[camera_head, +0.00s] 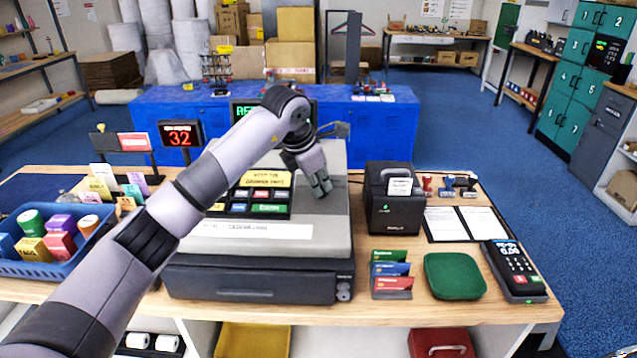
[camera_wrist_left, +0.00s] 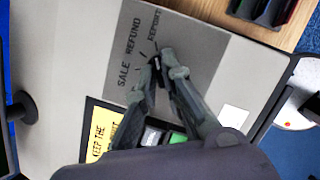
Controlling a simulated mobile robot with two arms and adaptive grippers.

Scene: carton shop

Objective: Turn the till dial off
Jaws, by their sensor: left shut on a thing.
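The till (camera_head: 190,255) is a grey-topped register on the wooden counter, with its dark drawer closed at the front. My left arm reaches across it. My left gripper (camera_head: 323,190) points down at the right part of the till's top. In the left wrist view, my left gripper (camera_wrist_left: 165,60) is shut on the small dark till dial (camera_wrist_left: 156,65). Printed words SALE, REFUND and REPORT surround the dial on a darker grey panel (camera_wrist_left: 185,35). The fingers cover part of the dial and its panel, so its exact setting is hard to tell. The right gripper is out of view.
A black printer (camera_head: 393,215) stands right of the till, with a card rack (camera_head: 391,283), green pad (camera_head: 455,277) and card terminal (camera_head: 514,270) nearby. A blue crate (camera_head: 35,268) of small boxes sits at left. The till keys (camera_head: 240,208) lie left of my gripper.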

